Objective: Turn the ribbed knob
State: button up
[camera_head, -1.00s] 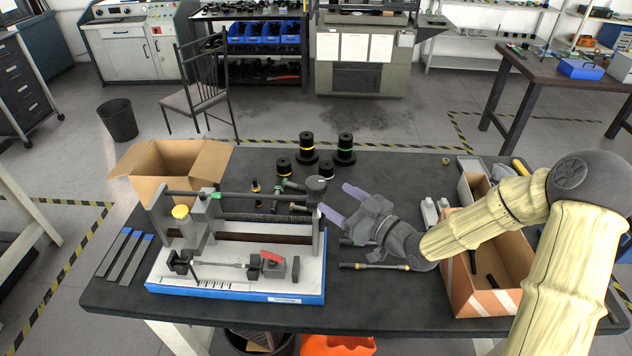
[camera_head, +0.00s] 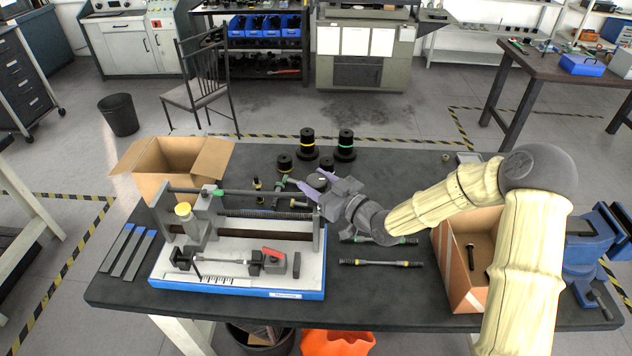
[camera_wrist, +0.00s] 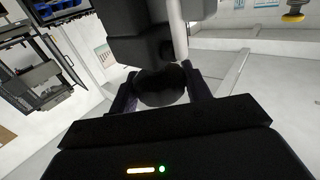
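The knob (camera_head: 316,181) is a dark round piece at the right end of the tensile frame (camera_head: 240,292), by its upright end plate. Its ribs are too small to make out in the head view. My gripper (camera_head: 313,186) reaches in from the right, with its two purplish fingers on either side of the knob. In the wrist view the knob (camera_wrist: 160,88) is a dark rounded shape between the fingers (camera_wrist: 160,95). The fingers look spread, with no clear grip on it; contact is hard to tell in the dark.
Black cylinders (camera_head: 307,143) with coloured bands stand behind the frame. An open cardboard box (camera_head: 170,190) is at the back left; another box (camera_head: 455,265) lies below my arm. A blue vise (camera_head: 590,245) is at the right edge. Rod-like tools (camera_head: 380,263) lie at the front.

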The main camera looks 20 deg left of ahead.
jog(key=shift+c, duration=0.9)
